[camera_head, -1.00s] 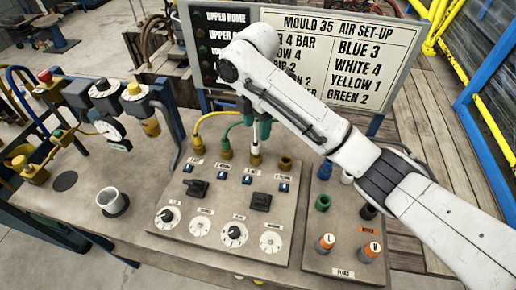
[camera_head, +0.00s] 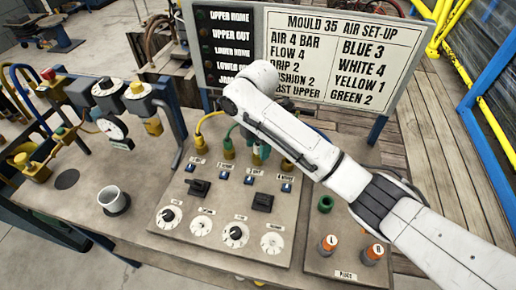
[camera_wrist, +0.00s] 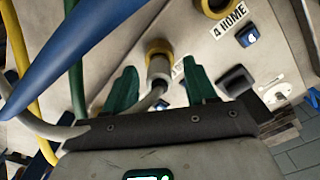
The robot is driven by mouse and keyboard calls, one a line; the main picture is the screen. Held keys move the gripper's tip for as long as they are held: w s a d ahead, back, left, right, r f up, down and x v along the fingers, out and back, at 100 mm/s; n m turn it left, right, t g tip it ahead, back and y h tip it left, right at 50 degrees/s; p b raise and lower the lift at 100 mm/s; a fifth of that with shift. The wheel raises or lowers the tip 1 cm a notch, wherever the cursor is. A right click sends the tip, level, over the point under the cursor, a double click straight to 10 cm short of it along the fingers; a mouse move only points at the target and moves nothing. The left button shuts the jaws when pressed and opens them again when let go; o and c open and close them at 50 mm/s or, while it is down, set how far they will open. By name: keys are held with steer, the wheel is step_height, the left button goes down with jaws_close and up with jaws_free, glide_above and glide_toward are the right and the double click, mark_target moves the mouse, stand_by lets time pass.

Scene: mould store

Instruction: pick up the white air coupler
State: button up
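The white air coupler (camera_wrist: 158,68) sits in a yellow-collared port (camera_wrist: 158,48) in the wrist view, with a pale hose (camera_wrist: 142,103) curving off to the left. My gripper (camera_wrist: 160,72) is open. Its two green fingers stand on either side of the coupler, with a gap visible on both sides. In the head view my gripper (camera_head: 260,152) is low over the back row of ports, partly covered by my arm. The coupler is mostly hidden there.
A blue hose (camera_wrist: 75,55) crosses close to the wrist camera, with green (camera_wrist: 77,85) and yellow (camera_wrist: 30,85) hoses beside it. Dials and switches fill the panel (camera_head: 205,258) front. A plug plate (camera_head: 320,270) stands right, the set-up sign (camera_head: 340,55) behind.

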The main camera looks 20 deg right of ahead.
jaws_close()
stand_by(0.3)
steer(key=shift+r, duration=0.15)
